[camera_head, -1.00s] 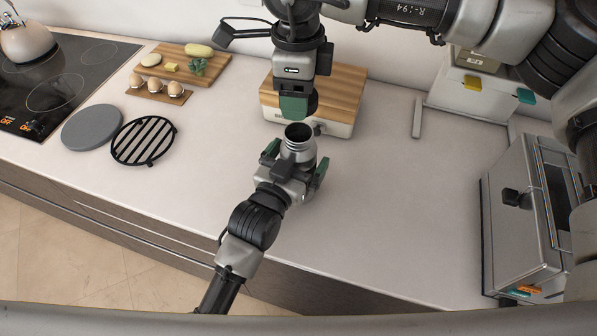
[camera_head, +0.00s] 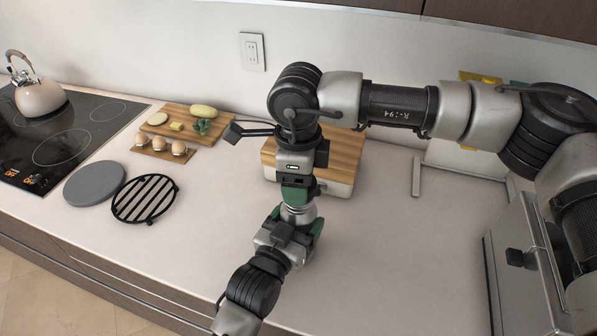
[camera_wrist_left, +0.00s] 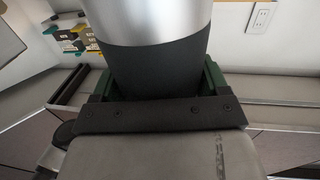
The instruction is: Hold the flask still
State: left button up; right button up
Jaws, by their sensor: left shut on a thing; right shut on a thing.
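The flask (camera_head: 298,213) is silver on top with a dark lower band, as the left wrist view (camera_wrist_left: 155,65) shows. It stands upright over the counter, and most of it is hidden by my grippers in the head view. My left gripper (camera_head: 296,228) is shut on the flask's lower body, with its green fingers on either side. My right gripper (camera_head: 298,192) comes from above, directly over the flask's top. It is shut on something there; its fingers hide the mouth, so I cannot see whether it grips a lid.
A wooden cutting board on a white base (camera_head: 340,155) stands just behind the grippers. A black round grate (camera_head: 145,198), a grey disc (camera_head: 94,184), an egg tray (camera_head: 165,150) and a vegetable board (camera_head: 190,122) lie to the left. A steel oven (camera_head: 515,265) stands at right.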

aim_at(299, 228)
dwell(0.5)
jog(key=shift+f, duration=0.85)
jog(key=shift+f, duration=0.55)
